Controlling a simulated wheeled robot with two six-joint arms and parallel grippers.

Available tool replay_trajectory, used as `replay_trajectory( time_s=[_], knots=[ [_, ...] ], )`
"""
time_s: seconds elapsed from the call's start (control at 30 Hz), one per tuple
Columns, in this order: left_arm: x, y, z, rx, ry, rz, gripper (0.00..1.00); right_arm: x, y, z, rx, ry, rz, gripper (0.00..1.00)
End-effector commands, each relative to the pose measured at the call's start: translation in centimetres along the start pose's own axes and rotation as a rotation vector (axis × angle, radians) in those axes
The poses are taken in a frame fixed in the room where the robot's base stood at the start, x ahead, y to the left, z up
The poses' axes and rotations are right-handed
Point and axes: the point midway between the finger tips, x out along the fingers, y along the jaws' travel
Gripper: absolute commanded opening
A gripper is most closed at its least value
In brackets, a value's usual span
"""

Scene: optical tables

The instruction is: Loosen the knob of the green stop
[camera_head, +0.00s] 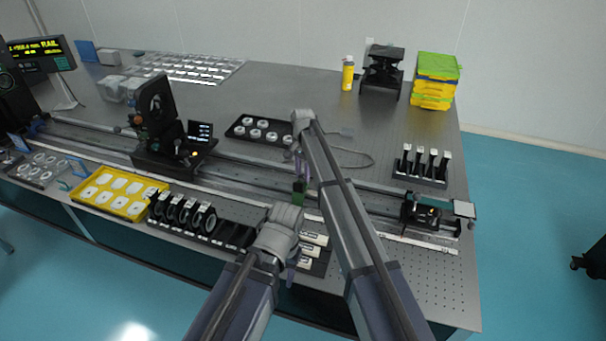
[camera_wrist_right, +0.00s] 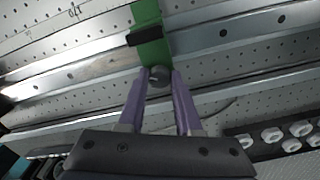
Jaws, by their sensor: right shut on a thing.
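The green stop (camera_head: 298,199) sits on the long rail in the middle of the table, partly covered by my right gripper (camera_head: 301,176). In the right wrist view the stop (camera_wrist_right: 151,38) is an upright green piece with a black part on one side. Its round grey knob (camera_wrist_right: 159,79) faces the wrist camera. The two purple fingers of my right gripper (camera_wrist_right: 160,74) stand on both sides of the knob and are shut on it. My left gripper (camera_head: 292,268) hangs over the table's front edge, apart from the stop; its finger opening is not clear.
A carriage with a dark optical mount (camera_head: 160,145) stands on the rail (camera_head: 245,162) to the left. Another carriage (camera_head: 430,213) sits near its right end. A tray of round parts (camera_head: 262,130) lies behind the rail; black ring holders (camera_head: 183,213) stand in front.

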Motion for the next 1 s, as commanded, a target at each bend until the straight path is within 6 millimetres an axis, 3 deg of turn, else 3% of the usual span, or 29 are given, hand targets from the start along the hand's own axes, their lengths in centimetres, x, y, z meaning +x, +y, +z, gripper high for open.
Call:
replay_trajectory(
  time_s=[0.5,1.0],
  knots=[
    [0.0,0.0,0.0,0.0,0.0,0.0,0.5,0.0,-0.05,0.0,0.37,0.0,0.0,0.0],
    [0.0,0.0,0.0,0.0,0.0,0.0,0.5,0.0,-0.05,-0.01,0.47,0.0,0.0,0.0]
  ],
)
